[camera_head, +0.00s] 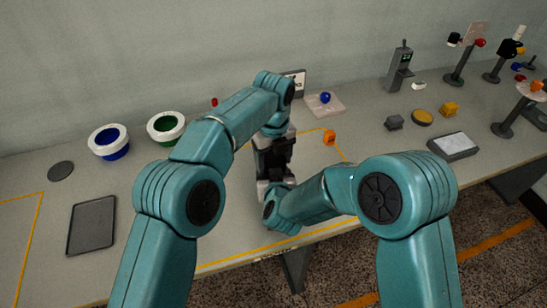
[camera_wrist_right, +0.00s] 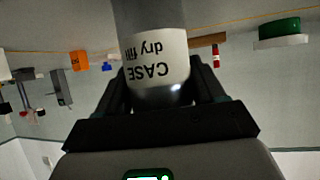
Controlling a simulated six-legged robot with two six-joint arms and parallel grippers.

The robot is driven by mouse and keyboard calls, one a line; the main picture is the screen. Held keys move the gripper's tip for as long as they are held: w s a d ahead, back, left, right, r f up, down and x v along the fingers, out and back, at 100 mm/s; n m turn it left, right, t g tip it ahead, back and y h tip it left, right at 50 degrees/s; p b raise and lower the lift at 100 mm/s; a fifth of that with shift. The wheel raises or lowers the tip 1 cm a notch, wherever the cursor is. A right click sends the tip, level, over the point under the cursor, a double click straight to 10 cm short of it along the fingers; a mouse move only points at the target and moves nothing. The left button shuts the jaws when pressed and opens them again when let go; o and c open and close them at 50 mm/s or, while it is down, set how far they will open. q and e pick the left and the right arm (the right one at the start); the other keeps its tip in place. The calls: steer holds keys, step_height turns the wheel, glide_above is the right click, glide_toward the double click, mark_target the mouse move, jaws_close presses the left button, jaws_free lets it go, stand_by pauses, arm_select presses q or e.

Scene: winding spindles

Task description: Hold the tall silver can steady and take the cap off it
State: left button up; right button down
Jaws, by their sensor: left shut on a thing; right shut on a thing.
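The tall silver can (camera_wrist_right: 150,20) stands upright and shows upside down in the right wrist view, with a pale label reading "CASE dry fill". My right gripper (camera_wrist_right: 160,92) is shut on it, one dark finger on each side. In the head view my right gripper (camera_head: 272,183) reaches in from the front, and the can is hidden behind my arms and grippers. My left gripper (camera_head: 273,152) comes down from above, over the can, and is shut. The cap is hidden in its fingers, so I cannot tell whether it still touches the can.
An orange block (camera_head: 329,138) is close on the right, with a blue ball (camera_head: 325,97) on a pale board behind it. Blue (camera_head: 110,142) and green (camera_head: 166,127) white-rimmed bowls and a dark tray (camera_head: 91,225) are on the left. The table's front edge is close.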

arm_select(q)
steer(key=shift+n, duration=0.8)
steer(key=o, duration=1.2)
steer(key=shift+c, duration=0.2)
steer(key=shift+r, duration=0.1)
